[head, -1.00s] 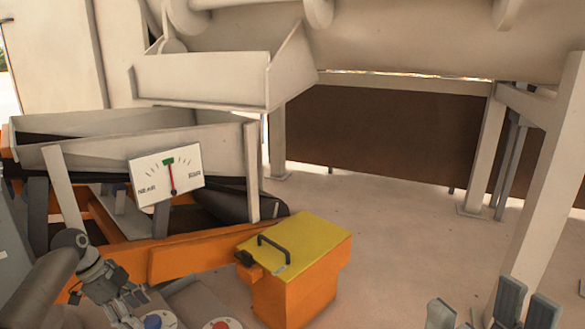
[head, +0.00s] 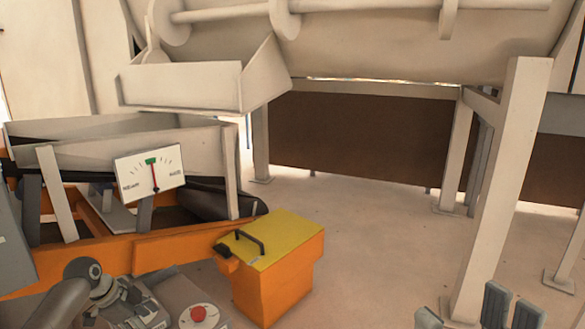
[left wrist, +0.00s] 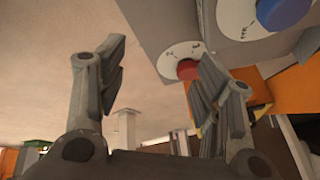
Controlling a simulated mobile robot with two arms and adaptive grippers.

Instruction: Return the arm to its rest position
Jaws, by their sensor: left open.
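My left gripper (head: 140,312) is at the lower left of the head view, above the grey control panel. In the left wrist view its two fingers (left wrist: 160,85) are spread, with nothing between them. A red button (head: 198,313) on a white disc is right of the gripper; it also shows in the left wrist view (left wrist: 188,68), beyond the right finger. A blue knob (left wrist: 285,12) is at the upper right there and hidden in the head view. My right gripper (head: 462,312) shows only its fingertips at the bottom right, apart and empty.
An orange box with a yellow lid (head: 275,240) and black handle stands right of the panel. A dial (head: 150,173) has its needle at the green mark. A pale trough (head: 110,150), a chute (head: 185,88) and posts (head: 505,180) stand behind. The floor between is clear.

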